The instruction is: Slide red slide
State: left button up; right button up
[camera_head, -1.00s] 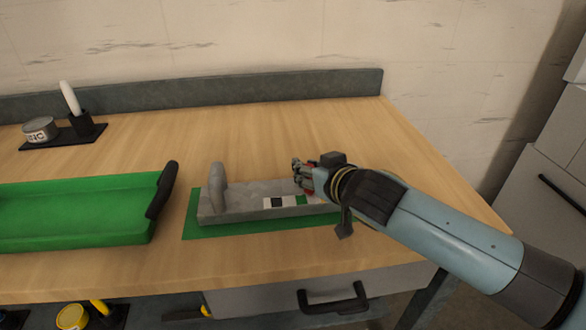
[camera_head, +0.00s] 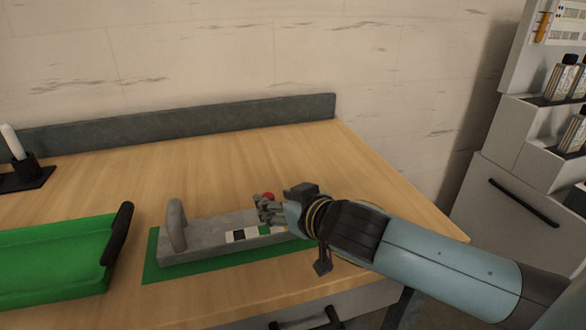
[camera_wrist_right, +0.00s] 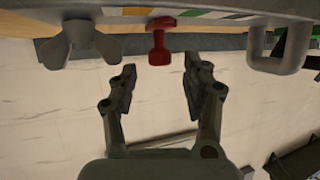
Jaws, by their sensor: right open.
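The red slide (camera_wrist_right: 160,40) is a small red knob that sticks out of the grey fixture in the right wrist view. In the head view, only its round red top (camera_head: 268,196) shows, just behind my right fingers. My right gripper (camera_wrist_right: 160,70) is open. Its two fingertips lie on either side of the slide's line, with the knob's end near the gap and no clear contact. In the head view, my right gripper (camera_head: 264,208) is over the right part of the grey fixture (camera_head: 200,242) and hides part of it. My left gripper is not in view.
The fixture has a grey handle (camera_head: 176,226) at its left end, a coloured strip along its front, and sits on a green mat (camera_head: 152,262). The wrist view also shows a grey wing-shaped knob (camera_wrist_right: 80,45). A green tray (camera_head: 50,265) stands left. The table behind is clear.

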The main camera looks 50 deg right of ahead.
jog(key=v, duration=0.7)
jog(key=shift+s, duration=0.3)
jog(key=shift+a+r, duration=0.1)
jog(key=shift+r, duration=0.05)
